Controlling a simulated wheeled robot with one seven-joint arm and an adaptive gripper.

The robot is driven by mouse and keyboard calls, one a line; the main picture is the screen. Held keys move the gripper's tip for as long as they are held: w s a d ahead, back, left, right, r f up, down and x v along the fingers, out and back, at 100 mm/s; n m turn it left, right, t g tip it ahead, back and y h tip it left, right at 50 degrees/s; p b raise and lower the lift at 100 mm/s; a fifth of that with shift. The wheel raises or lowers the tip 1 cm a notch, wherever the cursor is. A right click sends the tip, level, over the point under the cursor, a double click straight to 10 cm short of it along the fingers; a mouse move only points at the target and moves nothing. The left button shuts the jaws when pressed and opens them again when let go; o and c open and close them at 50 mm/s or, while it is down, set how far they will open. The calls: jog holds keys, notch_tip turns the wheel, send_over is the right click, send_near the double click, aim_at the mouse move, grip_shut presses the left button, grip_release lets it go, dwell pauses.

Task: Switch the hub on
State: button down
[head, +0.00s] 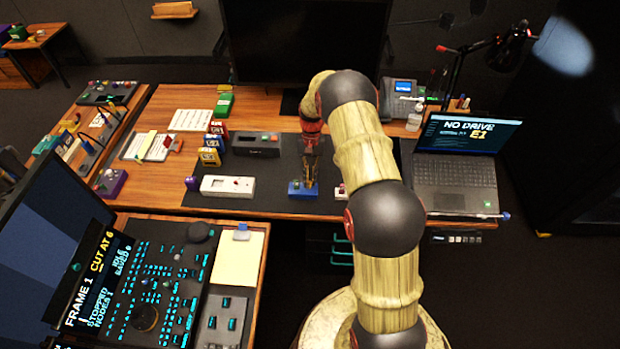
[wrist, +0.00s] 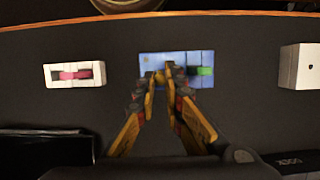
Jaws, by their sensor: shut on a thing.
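A blue box (head: 302,190) lies on the dark desk mat below my gripper (head: 309,178). The tips hide some of the box's middle. No label naming a hub is readable, so I cannot tell for certain that this box is the hub. The laptop (head: 456,160) reads "NO DRIVE E1".
A small white box with a pink part (wrist: 75,74) is beside the blue box, apart from it. A long white box (head: 228,186) lies on its other side. A black box (head: 256,144) stands behind. A large monitor (head: 300,45) closes off the back. Bare mat separates these boxes.

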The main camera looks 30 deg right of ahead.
jog(key=shift+w+d, duration=0.1)
dwell(0.3)
jog(key=shift+g, duration=0.3)
jog(key=c, duration=1.8)
grip_release()
jog(key=shift+c, duration=0.2)
jog(key=v, duration=1.2)
jog(key=shift+d+f, duration=0.1)
jog(key=shift+d, duration=0.05)
